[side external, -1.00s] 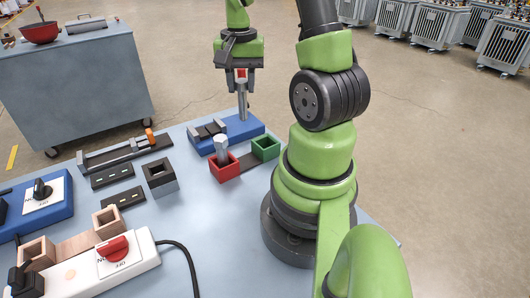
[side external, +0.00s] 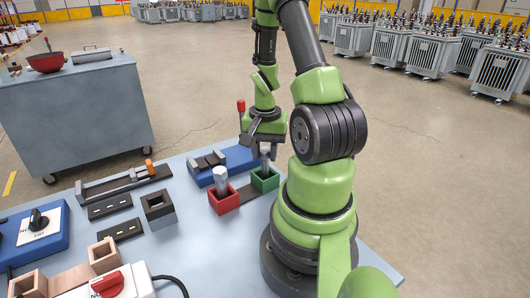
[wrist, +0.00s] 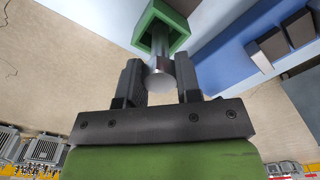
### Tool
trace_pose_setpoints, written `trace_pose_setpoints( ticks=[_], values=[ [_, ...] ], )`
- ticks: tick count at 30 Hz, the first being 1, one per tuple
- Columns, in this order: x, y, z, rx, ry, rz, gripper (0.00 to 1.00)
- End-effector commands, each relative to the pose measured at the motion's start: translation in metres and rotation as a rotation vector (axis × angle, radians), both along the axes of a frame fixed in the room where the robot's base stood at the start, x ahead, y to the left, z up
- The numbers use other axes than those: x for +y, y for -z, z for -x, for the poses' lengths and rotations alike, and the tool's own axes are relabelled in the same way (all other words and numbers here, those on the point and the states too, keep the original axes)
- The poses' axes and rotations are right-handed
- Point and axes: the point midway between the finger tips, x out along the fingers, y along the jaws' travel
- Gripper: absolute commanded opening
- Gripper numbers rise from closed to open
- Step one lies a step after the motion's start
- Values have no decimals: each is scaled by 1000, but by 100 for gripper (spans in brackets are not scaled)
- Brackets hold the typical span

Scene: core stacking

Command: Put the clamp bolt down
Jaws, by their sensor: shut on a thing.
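The clamp bolt, a silver metal cylinder with a wider head, stands upright in the side view (side external: 265,159) at the green square holder (side external: 265,182). In the wrist view, the bolt's round head (wrist: 161,77) is between my fingers, and its shank reaches into the green holder (wrist: 148,20). My gripper (side external: 265,146) is shut on the bolt just above the holder; its fingers also show in the wrist view (wrist: 160,82). The bolt's lower end is hidden inside the holder, so I cannot tell whether it touches the bottom.
A red holder (side external: 223,203) with another silver cylinder (side external: 221,180) stands to the left. A black open box (side external: 159,209) stands further left.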

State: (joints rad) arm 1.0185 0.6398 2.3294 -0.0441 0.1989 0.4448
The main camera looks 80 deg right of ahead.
Motion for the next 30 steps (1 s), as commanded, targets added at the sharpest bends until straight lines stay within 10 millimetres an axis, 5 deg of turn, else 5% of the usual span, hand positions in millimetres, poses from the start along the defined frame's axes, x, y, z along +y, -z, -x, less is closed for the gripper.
trace_pose_setpoints(
  ticks=[12, 13, 16, 30],
  values=[
    [0, 7, 0, 0, -1, 0, 0],
    [0, 7, 0, 0, -1, 0, 36],
    [0, 6, 0, 0, -1, 1, 57],
    [-1, -11, -1, -3, -1, 6, 57]
  ],
)
